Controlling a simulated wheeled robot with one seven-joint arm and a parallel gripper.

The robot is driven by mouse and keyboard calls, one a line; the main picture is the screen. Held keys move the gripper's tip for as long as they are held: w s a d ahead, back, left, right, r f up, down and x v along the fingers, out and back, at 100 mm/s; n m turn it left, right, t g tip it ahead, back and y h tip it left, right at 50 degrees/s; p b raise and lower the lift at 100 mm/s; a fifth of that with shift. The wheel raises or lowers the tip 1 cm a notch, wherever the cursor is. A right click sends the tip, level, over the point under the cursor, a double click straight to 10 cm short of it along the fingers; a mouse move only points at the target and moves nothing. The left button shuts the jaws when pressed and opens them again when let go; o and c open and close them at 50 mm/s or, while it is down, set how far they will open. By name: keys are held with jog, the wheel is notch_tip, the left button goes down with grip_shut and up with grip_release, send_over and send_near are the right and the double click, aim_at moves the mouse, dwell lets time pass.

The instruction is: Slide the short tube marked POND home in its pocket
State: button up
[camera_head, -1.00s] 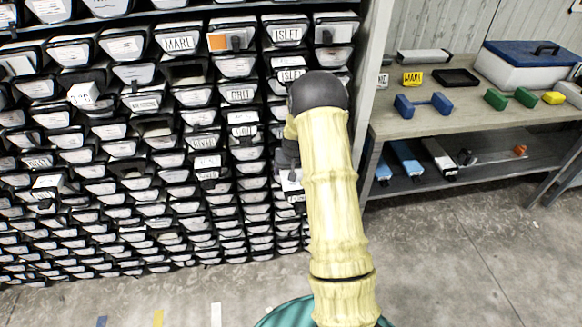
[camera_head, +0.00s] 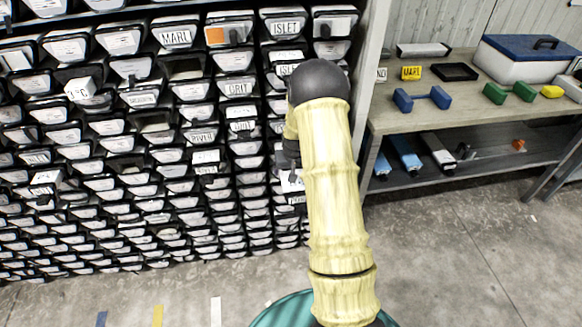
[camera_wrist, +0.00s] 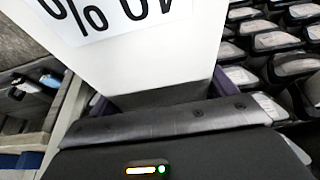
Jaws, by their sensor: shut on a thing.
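A white boxy tube (camera_wrist: 160,60) with a white label fills the upper middle of the wrist view. Its large black lettering is cut off by the frame, so I cannot read the whole word. My gripper (camera_wrist: 172,93) is shut on this tube, with a purple finger at each side. In the head view my arm hides most of the gripper, and a small white piece (camera_head: 292,181) shows just left of the arm, in front of the rack. I cannot make out a POND label or its pocket in either view.
A tall rack (camera_head: 150,150) of labelled trays fills the left, some jutting out. At right, a workbench (camera_head: 450,115) holds a blue-lidded box (camera_head: 530,62), a black tray (camera_head: 456,71) and blue (camera_head: 422,99) and green (camera_head: 510,91) dumbbell-shaped pieces. The floor (camera_head: 450,250) before it is clear.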

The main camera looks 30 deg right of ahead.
jog(key=shift+s+a+r, duration=0.1)
jog(key=shift+s+a, duration=0.15)
jog(key=shift+s, duration=0.55)
jog(key=shift+s+a, duration=0.2)
jog(key=shift+s, duration=0.45)
jog(key=shift+s+a, duration=0.2)
jog(key=shift+s, duration=0.45)
jog(key=shift+s+a, duration=0.15)
jog(key=shift+s, duration=0.55)
jog(key=shift+s+a+b, duration=0.1)
jog(key=shift+s+b, duration=0.1)
jog(key=shift+b, duration=0.1)
jog(key=shift+w+d+p, duration=0.15)
jog(key=shift+w+d, duration=0.15)
jog(key=shift+w, duration=0.8)
jog(key=shift+w+d+p, duration=0.15)
jog(key=shift+w+d, duration=0.2)
jog(key=shift+w, duration=0.7)
jog(key=shift+w+d+p, duration=0.15)
jog(key=shift+w+d, duration=0.15)
jog(key=shift+w, duration=0.8)
dwell(1.6)
